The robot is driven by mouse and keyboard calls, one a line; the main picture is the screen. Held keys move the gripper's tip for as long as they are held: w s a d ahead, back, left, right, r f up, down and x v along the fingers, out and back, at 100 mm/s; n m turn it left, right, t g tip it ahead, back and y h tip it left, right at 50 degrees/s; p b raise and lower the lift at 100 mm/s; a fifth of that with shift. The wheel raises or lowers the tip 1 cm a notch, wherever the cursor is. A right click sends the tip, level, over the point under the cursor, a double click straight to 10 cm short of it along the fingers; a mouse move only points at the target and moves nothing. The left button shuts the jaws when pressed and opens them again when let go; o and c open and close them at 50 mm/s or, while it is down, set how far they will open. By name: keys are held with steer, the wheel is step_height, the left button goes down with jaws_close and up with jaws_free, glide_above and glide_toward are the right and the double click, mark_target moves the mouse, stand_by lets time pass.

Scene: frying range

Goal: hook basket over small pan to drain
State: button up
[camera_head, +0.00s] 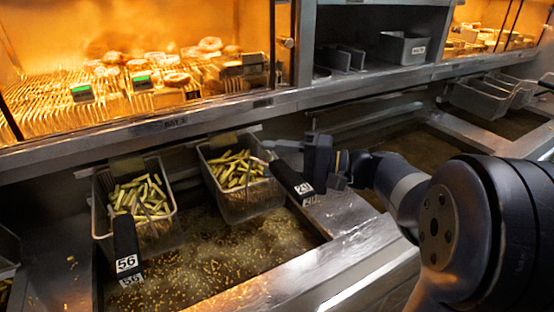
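I cannot tell which vat is the small pan.
A middle vat of darker oil (415,150) is behind my arm. Empty wire baskets (485,97) hang at the far right vat. A steel ledge (150,128) runs along the back under a lit warming cabinet holding food (190,75). A grey container (403,47) sits on the shelf.

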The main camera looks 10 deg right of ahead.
steer(key=shift+d, duration=0.15)
steer(key=b+v, duration=0.1)
steer(key=v, duration=0.9)
steer(key=shift+d+b, duration=0.25)
steer(key=shift+b, duration=0.15)
steer(key=shift+s, duration=0.1)
